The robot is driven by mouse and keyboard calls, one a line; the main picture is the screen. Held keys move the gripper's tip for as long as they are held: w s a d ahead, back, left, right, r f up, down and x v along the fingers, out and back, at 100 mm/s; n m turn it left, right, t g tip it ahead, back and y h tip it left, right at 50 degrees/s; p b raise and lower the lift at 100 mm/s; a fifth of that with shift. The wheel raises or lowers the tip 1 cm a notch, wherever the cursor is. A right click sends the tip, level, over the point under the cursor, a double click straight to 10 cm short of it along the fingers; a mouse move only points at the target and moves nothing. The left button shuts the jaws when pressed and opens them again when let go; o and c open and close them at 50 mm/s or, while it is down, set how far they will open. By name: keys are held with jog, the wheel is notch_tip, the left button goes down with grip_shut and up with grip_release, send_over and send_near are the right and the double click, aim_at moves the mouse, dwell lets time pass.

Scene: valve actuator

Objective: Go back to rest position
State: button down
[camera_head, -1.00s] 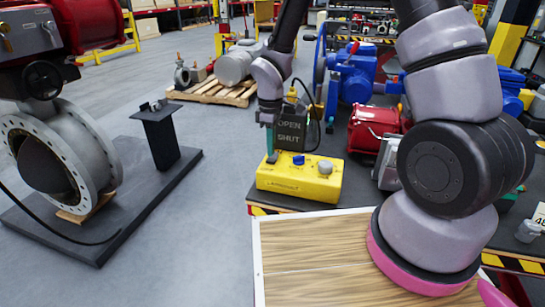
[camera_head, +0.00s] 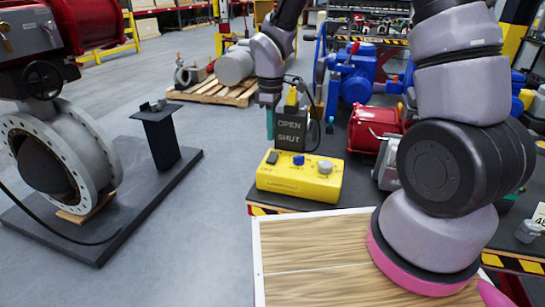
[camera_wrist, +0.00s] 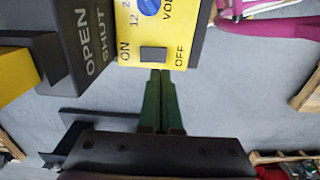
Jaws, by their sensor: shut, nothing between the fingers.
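My gripper (camera_head: 270,124) is shut and empty. In the head view it hangs above and behind the left end of the yellow control box (camera_head: 300,178), apart from it. The box has a black switch at the left, a blue knob in the middle and a grey knob at the right. In the wrist view the two green fingers of my gripper (camera_wrist: 160,77) lie together, their tips just below the black rocker switch (camera_wrist: 153,54) in the picture. The switch sits between the words ON and OFF on the yellow box (camera_wrist: 185,30).
A dark OPEN/SHUT indicator block (camera_head: 290,128) stands right beside my gripper. The box rests on a dark table (camera_head: 355,190) with striped edges. A red actuator (camera_head: 375,128) and a blue valve (camera_head: 352,75) stand to the right.

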jog(key=shift+r, duration=0.1)
jog(key=s+d+r+m+t, duration=0.2)
jog(key=d+r+m, duration=0.25)
jog(key=r, duration=0.35)
jog(key=s+d+r+m+t+y, duration=0.1)
jog(key=s+d+r+m, duration=0.25)
jog(key=d+r, duration=0.35)
jog(key=s+d+r+m+t, duration=0.2)
jog(key=d+r+m, duration=0.2)
jog(key=r, duration=0.5)
jog(key=s+d+r+m+t+y, duration=0.1)
jog(key=s+d+r+m+t, duration=0.1)
jog(key=s+r+m, duration=0.3)
jog(key=shift+s+d+m, duration=0.4)
jog(key=shift+s, duration=0.8)
